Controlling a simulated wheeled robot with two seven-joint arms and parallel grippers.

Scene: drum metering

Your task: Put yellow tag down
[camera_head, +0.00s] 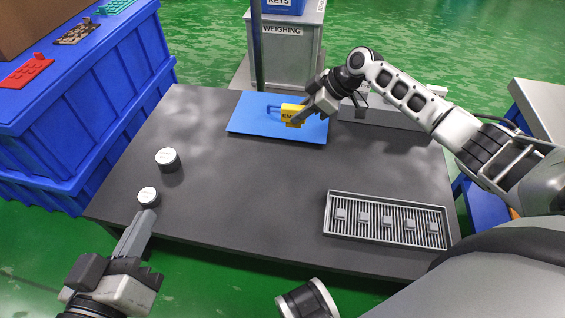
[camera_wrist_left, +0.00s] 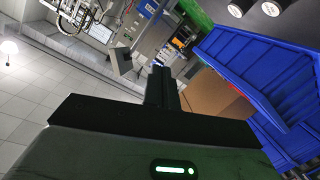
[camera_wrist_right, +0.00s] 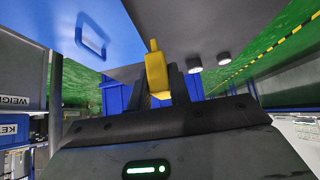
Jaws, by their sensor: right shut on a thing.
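The yellow tag (camera_head: 291,114) is at the blue board (camera_head: 250,127) on the far part of the dark table. My right gripper (camera_head: 300,117) is shut on it. In the right wrist view the tag (camera_wrist_right: 156,72) stands up between the fingers, with the blue board (camera_wrist_right: 120,25) beside it. I cannot tell whether the tag touches the board. A dark blue handle-shaped outline (camera_wrist_right: 91,34) shows on the board. My left gripper (camera_head: 148,214) is near the table's front left edge; its fingers look together in the left wrist view (camera_wrist_left: 162,88), with nothing seen between them.
Two dark round pieces with white tops (camera_head: 168,158) (camera_head: 148,196) stand on the left of the table (camera_head: 240,195). A grey ribbed tray (camera_head: 385,245) with several small blocks is at front right. The table's middle is clear. A blue crate (camera_head: 110,85) stands left; a weighing stand (camera_head: 285,58) stands behind.

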